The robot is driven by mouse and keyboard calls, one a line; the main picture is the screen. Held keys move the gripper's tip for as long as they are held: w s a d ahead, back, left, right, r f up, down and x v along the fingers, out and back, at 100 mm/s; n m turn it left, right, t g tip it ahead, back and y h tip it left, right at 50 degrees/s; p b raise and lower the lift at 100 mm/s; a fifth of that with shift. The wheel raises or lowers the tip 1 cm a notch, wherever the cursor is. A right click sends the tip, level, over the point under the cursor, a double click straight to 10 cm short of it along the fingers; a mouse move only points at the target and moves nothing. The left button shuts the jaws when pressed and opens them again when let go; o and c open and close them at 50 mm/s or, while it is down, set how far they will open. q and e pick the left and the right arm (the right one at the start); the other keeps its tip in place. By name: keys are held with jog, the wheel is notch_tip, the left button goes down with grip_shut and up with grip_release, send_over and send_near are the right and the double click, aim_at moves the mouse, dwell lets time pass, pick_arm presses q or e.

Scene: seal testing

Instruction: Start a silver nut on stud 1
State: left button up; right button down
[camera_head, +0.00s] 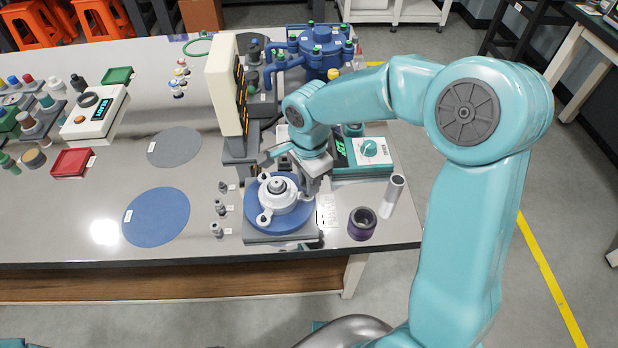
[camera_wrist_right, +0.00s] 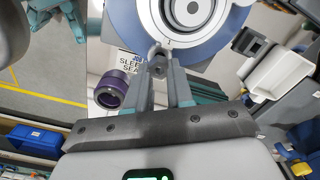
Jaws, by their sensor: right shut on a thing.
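A white seal housing (camera_head: 279,197) with lugs sits on a round blue plate (camera_head: 258,220) near the table's front edge. My right gripper (camera_head: 312,188) is over the housing's right side. In the right wrist view the gripper (camera_wrist_right: 158,72) is shut on a small grey nut (camera_wrist_right: 158,70), close to a lug of the housing (camera_wrist_right: 192,12). Three small grey pieces (camera_head: 219,206) stand in a column left of the plate. My left gripper is not in view.
A purple ring (camera_head: 362,223) and a light cylinder (camera_head: 393,195) stand to the right. Grey (camera_head: 174,147) and blue (camera_head: 156,217) round mats leave free room at left.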

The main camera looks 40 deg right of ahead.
jog(key=shift+f+b, duration=0.45)
dwell(0.6)
jog(key=shift+f, duration=0.1)
dwell(1.0)
jog(key=shift+b, duration=0.4)
jog(key=shift+s+a+m+b, duration=0.1)
jog(key=shift+m+b, duration=0.75)
jog(key=shift+m, duration=1.05)
jog(key=shift+f, duration=0.1)
jog(key=shift+m, duration=0.5)
jog(key=shift+s+m+b, duration=0.1)
jog(key=shift+m+b, duration=0.7)
jog(key=shift+m, duration=0.7)
